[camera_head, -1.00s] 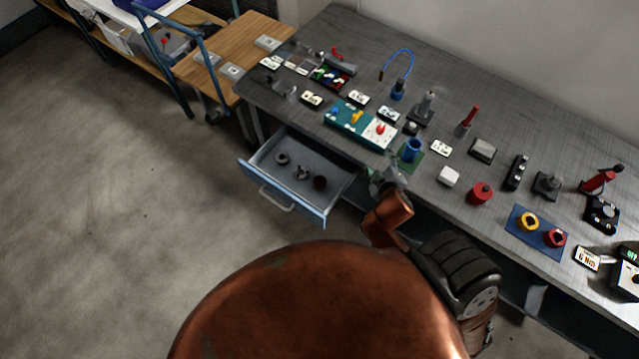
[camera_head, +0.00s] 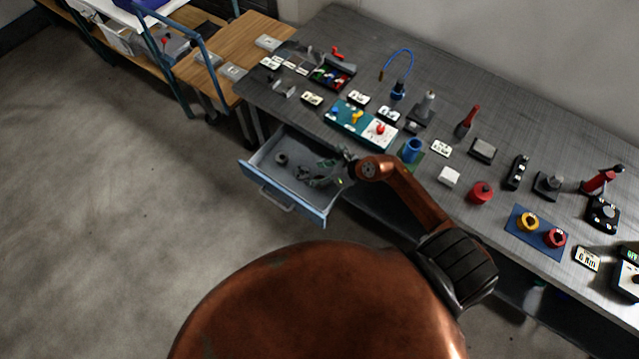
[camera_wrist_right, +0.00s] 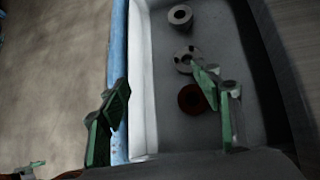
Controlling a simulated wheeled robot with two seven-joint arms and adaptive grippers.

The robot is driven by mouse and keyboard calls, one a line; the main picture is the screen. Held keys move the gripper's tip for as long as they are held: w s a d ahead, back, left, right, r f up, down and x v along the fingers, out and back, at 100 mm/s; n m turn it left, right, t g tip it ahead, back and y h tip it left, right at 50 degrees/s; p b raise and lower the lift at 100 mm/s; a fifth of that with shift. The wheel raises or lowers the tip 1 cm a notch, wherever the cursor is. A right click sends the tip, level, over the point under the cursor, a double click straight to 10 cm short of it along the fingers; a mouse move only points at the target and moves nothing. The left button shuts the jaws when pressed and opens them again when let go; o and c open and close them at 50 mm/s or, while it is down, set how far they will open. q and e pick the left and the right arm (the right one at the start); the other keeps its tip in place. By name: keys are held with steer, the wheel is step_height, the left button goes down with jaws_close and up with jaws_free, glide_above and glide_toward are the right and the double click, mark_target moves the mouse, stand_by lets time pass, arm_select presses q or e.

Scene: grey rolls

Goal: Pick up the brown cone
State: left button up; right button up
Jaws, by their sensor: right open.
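The brown cone (camera_wrist_right: 190,98) lies in the open drawer and shows as a dark brown round shape with a dark centre in the right wrist view. My right gripper (camera_wrist_right: 163,88) is open and empty over the drawer. Its right finger partly overlaps the cone in that view, and its left finger is over the drawer's blue front edge. In the head view my right gripper (camera_head: 322,176) hides the cone.
The blue drawer (camera_head: 262,181) also holds a grey roll (camera_wrist_right: 180,15) and another grey roll (camera_wrist_right: 186,58), in a line with the cone. The grey workbench (camera_head: 450,110) above carries many small items. The floor (camera_head: 120,220) to the left is clear.

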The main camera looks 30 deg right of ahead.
steer(key=d+f+g, duration=0.1)
steer(key=s+d+f+n+h, duration=0.1)
steer(key=d+f, duration=0.1)
steer(key=s+d+f+g, duration=0.1)
steer(key=f, duration=0.1)
steer(key=shift+s+d+f+n+g+h, duration=0.2)
steer(key=shift+d+n+g+h, duration=0.1)
steer(key=shift+h, duration=0.1)
steer(key=x, duration=0.7)
steer(key=shift+w+a+b, duration=0.1)
steer(key=shift+w+b, duration=0.2)
steer(key=shift+w, duration=0.1)
steer(key=shift+c, duration=0.2)
steer(key=c, duration=1.5)
